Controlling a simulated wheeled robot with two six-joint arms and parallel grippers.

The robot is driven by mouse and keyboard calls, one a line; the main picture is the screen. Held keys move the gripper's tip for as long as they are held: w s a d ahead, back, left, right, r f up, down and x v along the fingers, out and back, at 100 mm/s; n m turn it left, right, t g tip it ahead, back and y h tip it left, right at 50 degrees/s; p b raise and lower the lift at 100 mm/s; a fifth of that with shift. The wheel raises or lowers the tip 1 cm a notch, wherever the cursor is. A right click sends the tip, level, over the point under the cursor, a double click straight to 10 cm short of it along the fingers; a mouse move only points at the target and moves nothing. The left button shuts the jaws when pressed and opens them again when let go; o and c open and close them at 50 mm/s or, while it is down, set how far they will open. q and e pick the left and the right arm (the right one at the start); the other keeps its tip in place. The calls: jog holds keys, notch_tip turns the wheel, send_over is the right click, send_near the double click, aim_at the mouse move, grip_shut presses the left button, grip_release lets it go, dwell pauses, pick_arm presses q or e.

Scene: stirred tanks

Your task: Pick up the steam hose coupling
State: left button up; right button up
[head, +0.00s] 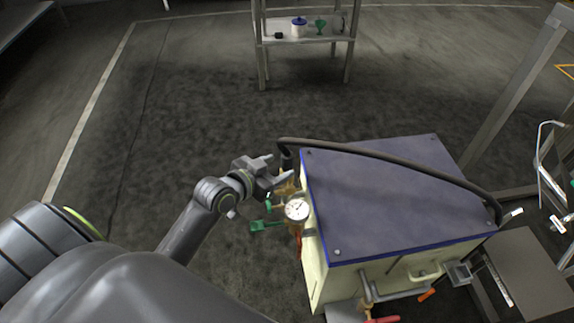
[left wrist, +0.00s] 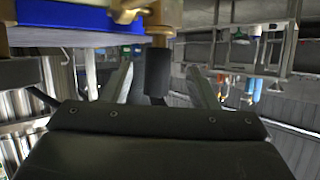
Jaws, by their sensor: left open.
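A dark hose (head: 395,162) runs over the blue-grey top of a cream box (head: 390,195) and bends down at the box's far left corner. In the left wrist view, a black cylindrical sleeve (left wrist: 158,75) hangs below a brass fitting; it looks like the steam hose coupling. My left gripper (head: 281,168) is open at the box's left side, close to the hose bend. In the left wrist view the sleeve appears between its two fingers, and I cannot tell whether they touch it. In the head view the coupling is mostly hidden. My right gripper is not in view.
A round gauge (head: 297,209) and a green valve handle (head: 265,225) stick out from the box's left side, close to my left gripper. A red handle (head: 382,320) is at the front. A shelf (head: 300,40) stands at the back.

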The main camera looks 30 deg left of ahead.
aim_at(283, 167)
pick_arm(q)
jog(key=x, duration=0.1)
jog(key=b+x, duration=0.1)
jog(key=x, duration=0.1)
jog(key=shift+w+d+f, duration=0.15)
jog(key=shift+f, duration=0.2)
jog(key=shift+w+d+f, duration=0.15)
jog(key=shift+w+f, duration=0.05)
jog(key=shift+w, duration=0.35)
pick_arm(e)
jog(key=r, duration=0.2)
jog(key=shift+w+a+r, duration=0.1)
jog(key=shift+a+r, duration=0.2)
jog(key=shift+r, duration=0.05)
pick_arm(q)
jog(key=shift+c, duration=0.4)
jog(key=c, duration=1)
jog(key=shift+c, duration=0.3)
jog(key=shift+r, duration=0.15)
